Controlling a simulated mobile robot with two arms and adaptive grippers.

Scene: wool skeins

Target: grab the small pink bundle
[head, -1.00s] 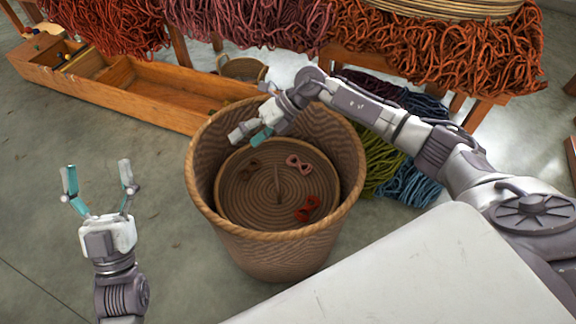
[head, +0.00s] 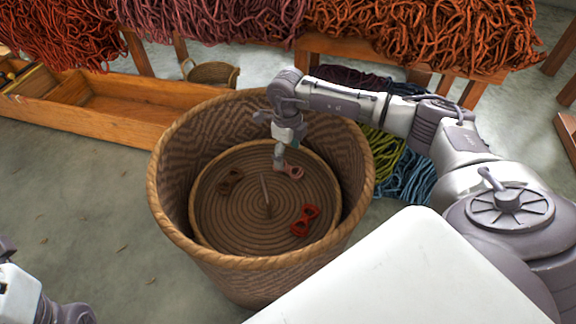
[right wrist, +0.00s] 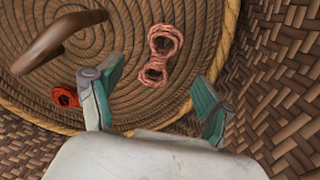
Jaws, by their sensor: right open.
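The small pink bundle (right wrist: 160,55) is a figure-eight twist of yarn. It lies on a coiled round woven disc (right wrist: 205,20) inside a large woven basket (head: 172,215). In the head view the pink bundle (head: 296,172) is partly covered by my right gripper (head: 281,160), which reaches down into the basket. In the right wrist view my right gripper (right wrist: 158,88) is open and empty, and the bundle shows beyond the gap between its fingers. Of my left gripper (head: 18,296), only part shows at the lower left edge; its fingers cannot be made out.
A red bundle (head: 305,220) and a brown bundle (head: 230,181) lie on the same disc. An upright handle (right wrist: 55,42) stands at the disc's middle. The basket's high wall surrounds them. A wooden trough (head: 120,118) and hanging wool (head: 420,35) are behind.

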